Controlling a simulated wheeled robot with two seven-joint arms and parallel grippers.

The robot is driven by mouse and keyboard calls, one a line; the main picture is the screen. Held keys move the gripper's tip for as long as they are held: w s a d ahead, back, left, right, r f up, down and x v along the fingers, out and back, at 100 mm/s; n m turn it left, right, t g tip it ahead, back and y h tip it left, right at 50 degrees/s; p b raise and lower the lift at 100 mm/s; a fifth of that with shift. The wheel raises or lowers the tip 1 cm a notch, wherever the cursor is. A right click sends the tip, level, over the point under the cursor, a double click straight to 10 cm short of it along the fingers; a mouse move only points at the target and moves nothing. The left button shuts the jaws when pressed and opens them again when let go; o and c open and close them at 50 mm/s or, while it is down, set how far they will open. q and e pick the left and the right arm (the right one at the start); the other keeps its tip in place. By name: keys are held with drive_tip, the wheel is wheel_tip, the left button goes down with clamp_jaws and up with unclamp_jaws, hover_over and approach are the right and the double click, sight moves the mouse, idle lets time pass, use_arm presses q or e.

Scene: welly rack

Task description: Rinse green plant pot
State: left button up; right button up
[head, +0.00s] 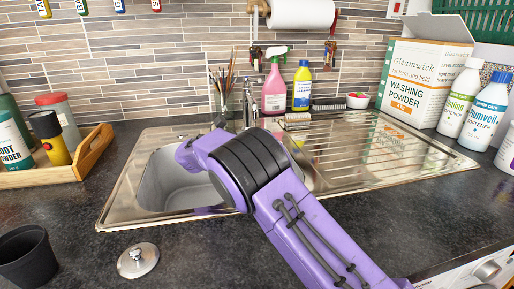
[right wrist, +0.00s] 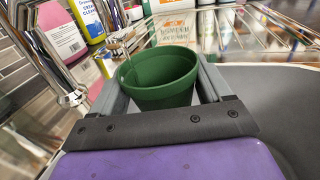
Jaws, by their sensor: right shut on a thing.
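The green plant pot (right wrist: 160,94) sits between the two grey fingers of my right gripper (right wrist: 163,78) in the right wrist view, with its open rim showing. The fingers are shut on its sides. In the head view my right arm reaches over the metal sink (head: 128,192), and the arm hides the gripper and the pot. The tap (head: 247,98) rises behind the sink. It also shows as chrome pipework at the left of the right wrist view (right wrist: 62,80), beside the pot. I see no water running. My left gripper is not in view.
A washing powder box (head: 420,75) and white bottles stand right. A wooden tray (head: 85,165), a black pot (head: 27,258) and a metal plug (head: 138,260) are left.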

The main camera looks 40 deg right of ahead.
drive_tip(key=shift+a, duration=0.3)
drive_tip(key=shift+s+a+f+b, duration=0.1)
drive_tip(key=shift+s+a+b, duration=0.1)
drive_tip(key=shift+s+b, duration=0.4)
drive_tip(key=s+a+b, duration=0.2)
drive_tip(key=s, duration=0.4)
drive_tip(key=shift+s+b, duration=0.2)
drive_tip(key=shift+b, duration=0.15)
drive_tip(key=shift+d, duration=0.1)
idle(0.6)
drive_tip(key=s+a+r, duration=0.1)
drive_tip(key=s+r, duration=0.3)
drive_tip(key=shift+s+a+r, duration=0.15)
drive_tip(key=shift+s+a, duration=0.1)
drive_tip(key=shift+s, duration=0.15)
